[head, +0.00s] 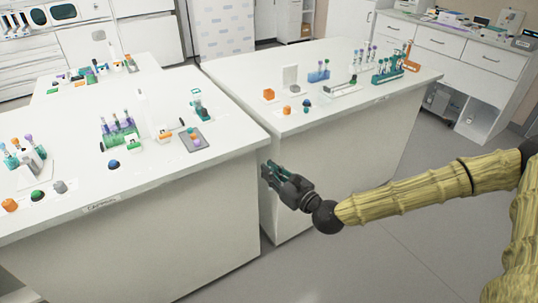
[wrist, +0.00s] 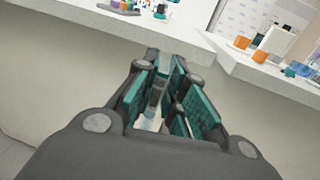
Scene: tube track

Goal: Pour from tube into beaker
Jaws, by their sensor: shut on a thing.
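My gripper (head: 269,172) is in front of the near ends of the two white benches, below their tops. In the wrist view its teal-padded fingers (wrist: 167,92) are closed around a narrow greyish thing (wrist: 158,93), which looks like a tube. It is mostly hidden by the fingers, and its contents cannot be made out. I cannot make out a beaker with certainty.
The left bench (head: 60,248) and right bench (head: 340,145) meet near my gripper, with their edges above it. Orange pieces (head: 268,94) and a blue rack (head: 318,76) stand on the right bench. A grey tray (head: 194,139) lies on the left bench. The floor (head: 370,240) is clear.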

